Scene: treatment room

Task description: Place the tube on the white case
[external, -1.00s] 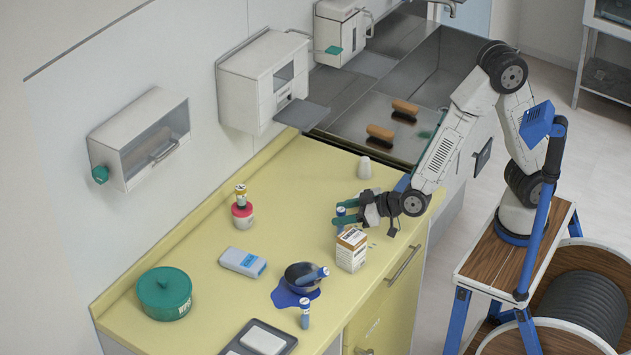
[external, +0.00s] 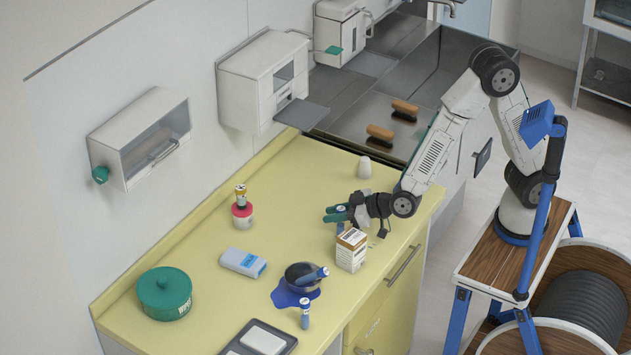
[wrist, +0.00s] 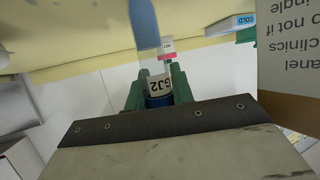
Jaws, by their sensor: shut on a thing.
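My gripper (external: 338,213) has green fingers and is shut on a tube, just behind and left of a small carton. In the wrist view the tube (wrist: 159,84) shows between the fingers (wrist: 158,92), with a white label and a blue end; the fingers hide part of it. A white case with a blue label (external: 243,262) lies flat on the yellow counter, to the left of and nearer the camera than my gripper. Its COLD label (wrist: 245,20) seems to show at the wrist view's upper right.
The carton (external: 351,250) stands close beside my gripper. One more tube (external: 305,314) stands upright nearby. A red-banded jar (external: 242,214) and green pot (external: 165,293) stand farther left.

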